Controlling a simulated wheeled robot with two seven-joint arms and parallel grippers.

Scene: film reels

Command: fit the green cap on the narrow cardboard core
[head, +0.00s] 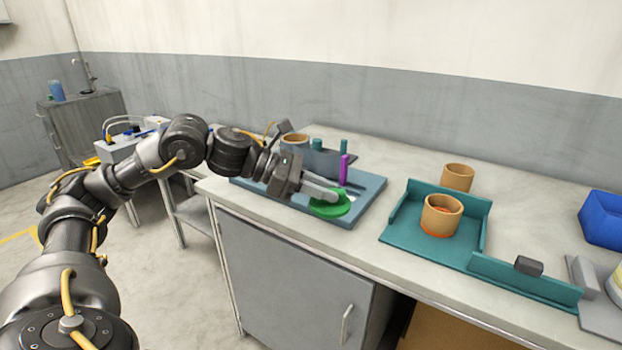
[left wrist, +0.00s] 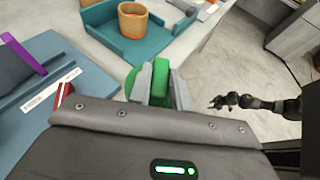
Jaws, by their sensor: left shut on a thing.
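My left gripper (head: 325,197) is shut on the green cap (head: 335,209), over the front right part of the blue tray. In the left wrist view the grey fingers (left wrist: 162,90) grip the upright part of the green cap (left wrist: 160,72). A cardboard core (head: 440,217) with an orange-red ring at its foot stands upright in the teal fixture (head: 400,232); it also shows in the left wrist view (left wrist: 132,22). A second core (head: 458,178) stands behind it. I cannot tell which is narrower. A small dark arm, apparently my right, shows in the left wrist view; its gripper (left wrist: 217,103) is too small to read.
The blue tray (head: 368,196) holds a purple post (head: 344,168), teal posts and another round cardboard piece (head: 295,138). A blue bin (head: 602,219) stands at far right. Bare worktop lies between tray and fixture.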

